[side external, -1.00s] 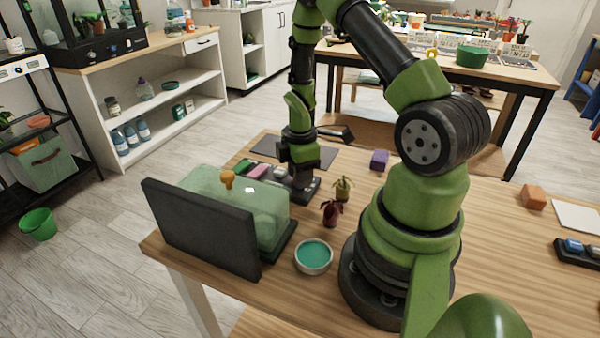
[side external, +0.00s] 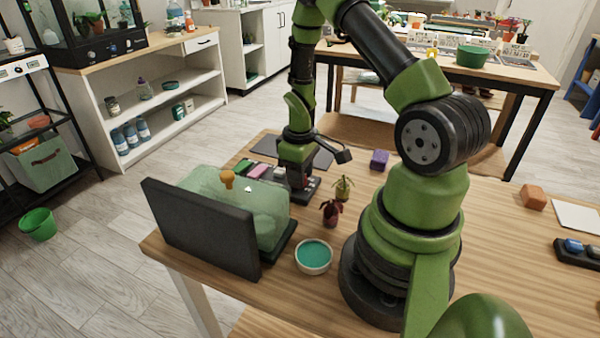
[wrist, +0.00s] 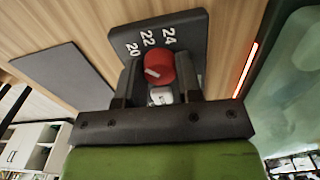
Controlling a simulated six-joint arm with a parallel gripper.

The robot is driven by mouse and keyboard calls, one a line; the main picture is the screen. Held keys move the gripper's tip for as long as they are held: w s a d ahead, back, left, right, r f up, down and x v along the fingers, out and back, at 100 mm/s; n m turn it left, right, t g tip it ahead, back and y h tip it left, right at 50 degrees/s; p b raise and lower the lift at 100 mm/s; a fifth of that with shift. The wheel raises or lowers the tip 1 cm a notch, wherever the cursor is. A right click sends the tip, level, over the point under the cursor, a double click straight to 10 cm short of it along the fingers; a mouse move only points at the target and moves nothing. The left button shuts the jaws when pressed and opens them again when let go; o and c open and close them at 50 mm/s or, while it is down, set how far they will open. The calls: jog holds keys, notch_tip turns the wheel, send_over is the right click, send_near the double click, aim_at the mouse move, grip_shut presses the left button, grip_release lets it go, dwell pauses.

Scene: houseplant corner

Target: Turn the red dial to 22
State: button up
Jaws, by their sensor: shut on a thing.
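The red dial (wrist: 160,66) sits on a dark plate (wrist: 190,30) marked 20, 22 and 24 in white. A short white mark shows on the left part of the dial's face; I cannot tell exactly which number it lines up with. My gripper (wrist: 147,82) has a finger on each side of the dial and is shut on it. A small white piece (wrist: 160,95) shows below the dial, between the fingers. In the side view my gripper (side external: 298,188) points down at the dark unit (side external: 312,186); the dial itself is hidden there.
A green translucent box (side external: 215,205) with a dark upright panel (side external: 200,228) stands left of the unit. Two small plants (side external: 331,212) and a teal-filled bowl (side external: 313,256) are close in front. A purple block (side external: 379,159) lies behind right.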

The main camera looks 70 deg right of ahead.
jog(key=m, duration=0.6)
jog(key=shift+m, duration=0.3)
dwell(0.4)
jog(key=o, duration=0.7)
jog(key=shift+c, duration=0.2)
jog(key=shift+r, duration=0.15)
notch_tip(320, 180, up, 10)
